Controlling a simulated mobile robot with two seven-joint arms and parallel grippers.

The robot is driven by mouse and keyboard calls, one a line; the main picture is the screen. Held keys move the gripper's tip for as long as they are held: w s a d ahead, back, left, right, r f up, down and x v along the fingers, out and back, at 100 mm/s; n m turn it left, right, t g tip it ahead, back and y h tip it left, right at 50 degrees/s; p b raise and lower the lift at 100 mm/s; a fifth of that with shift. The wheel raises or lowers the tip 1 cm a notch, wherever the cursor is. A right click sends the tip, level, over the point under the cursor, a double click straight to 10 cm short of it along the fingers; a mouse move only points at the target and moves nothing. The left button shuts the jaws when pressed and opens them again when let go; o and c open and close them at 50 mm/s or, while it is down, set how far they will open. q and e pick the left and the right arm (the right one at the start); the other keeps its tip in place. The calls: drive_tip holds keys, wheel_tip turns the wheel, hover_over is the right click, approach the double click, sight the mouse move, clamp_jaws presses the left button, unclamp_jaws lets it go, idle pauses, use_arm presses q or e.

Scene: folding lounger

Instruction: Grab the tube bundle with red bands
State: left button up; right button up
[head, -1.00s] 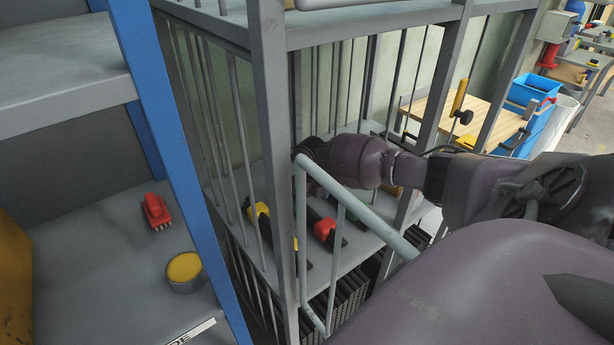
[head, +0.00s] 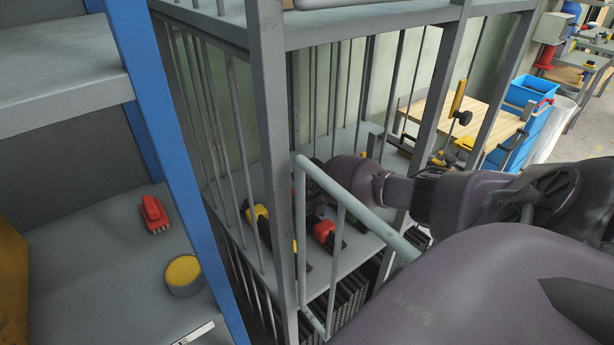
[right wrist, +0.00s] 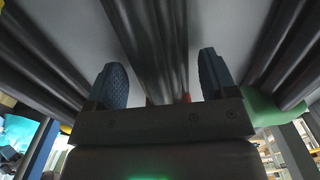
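The tube bundle with red bands (head: 324,230) lies on the caged grey shelf in the head view, between a yellow-banded bundle (head: 257,213) and a green-banded one (head: 351,216). My right arm reaches over it, and the rail and wrist hide part of it. In the right wrist view my right gripper (right wrist: 161,62) is open, its two blue fingers on either side of a dark tube bundle (right wrist: 160,40) with a little red showing near the palm. The fingers stand apart from the tubes. My left gripper is not in view.
The cage has upright bars, a grey post (head: 272,150) and a slanted rail (head: 370,215) close to my right arm. A green-banded bundle (right wrist: 268,108) is close to the right finger. A blue-posted shelf at left holds a red brush (head: 155,214) and a yellow-topped can (head: 184,275).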

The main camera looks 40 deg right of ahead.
drive_tip(key=c, duration=0.9)
drive_tip(key=shift+c, duration=0.7)
drive_tip(key=shift+w+r, duration=0.1)
drive_tip(key=shift+r, duration=0.05)
